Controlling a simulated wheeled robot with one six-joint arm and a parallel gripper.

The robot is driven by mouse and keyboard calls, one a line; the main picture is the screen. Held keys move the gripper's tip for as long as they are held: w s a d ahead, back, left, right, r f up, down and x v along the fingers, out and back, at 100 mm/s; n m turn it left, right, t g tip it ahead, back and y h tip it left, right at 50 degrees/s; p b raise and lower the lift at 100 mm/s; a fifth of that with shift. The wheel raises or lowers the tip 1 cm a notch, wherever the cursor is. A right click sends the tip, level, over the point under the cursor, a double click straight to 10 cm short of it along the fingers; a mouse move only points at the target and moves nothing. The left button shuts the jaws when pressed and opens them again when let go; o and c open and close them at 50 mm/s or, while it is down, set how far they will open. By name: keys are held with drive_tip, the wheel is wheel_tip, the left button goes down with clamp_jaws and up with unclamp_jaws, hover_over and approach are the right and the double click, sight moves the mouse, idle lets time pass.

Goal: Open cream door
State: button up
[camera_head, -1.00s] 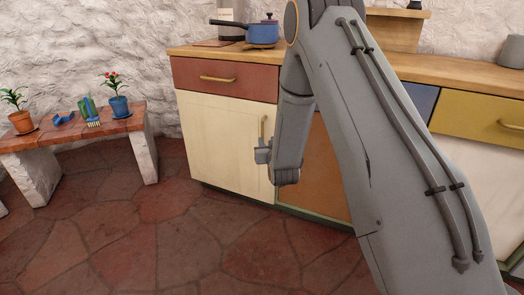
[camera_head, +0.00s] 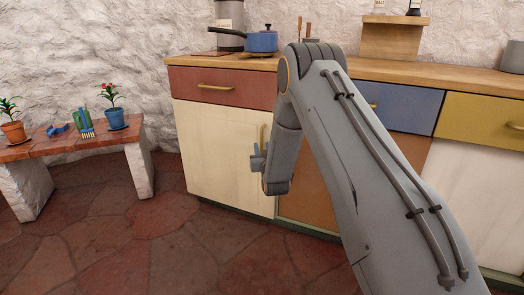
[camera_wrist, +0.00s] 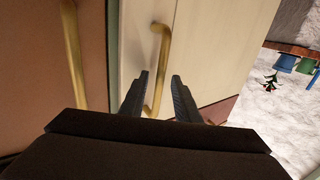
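The cream door (camera_head: 219,150) is shut, below a red drawer front in the head view. It also fills the middle of the wrist view (camera_wrist: 215,50). Its brass handle (camera_wrist: 160,68) stands upright near the door's edge; in the head view the handle (camera_head: 263,134) shows just above my gripper. My gripper (camera_head: 256,161) is at the handle's lower part. In the wrist view my gripper (camera_wrist: 160,80) has its two dark fingers apart, with the lower end of the handle showing between them. I cannot tell whether either finger touches the handle.
An orange-brown door with another brass handle (camera_wrist: 73,50) is beside the cream door. A blue pot (camera_head: 262,41) stands on the wooden counter. A low bench (camera_head: 70,148) with plants stands at the left. The stone floor (camera_head: 130,240) before the door is clear.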

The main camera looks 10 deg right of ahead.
clamp_jaws()
drive_tip(key=shift+a, duration=0.1)
